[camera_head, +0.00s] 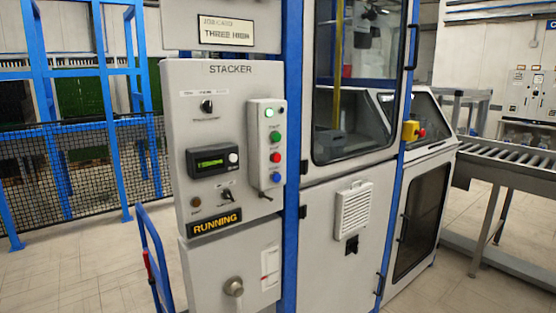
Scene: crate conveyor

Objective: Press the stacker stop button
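The stacker control panel (220,145) faces me left of centre, with the word STACKER at its top and a RUNNING sign (216,221) lit at its lower part. On its right side is a raised button box (266,183). The small labels by the buttons are too blurred to read. Neither of my grippers is in view.
A yellow box with a red knob (414,131) sits on the blue post to the right. A blue rail (151,245) stands at the panel's lower left. A roller conveyor (510,165) is at the right. Mesh fencing (85,150) stands behind on the left. The space before the panel looks clear.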

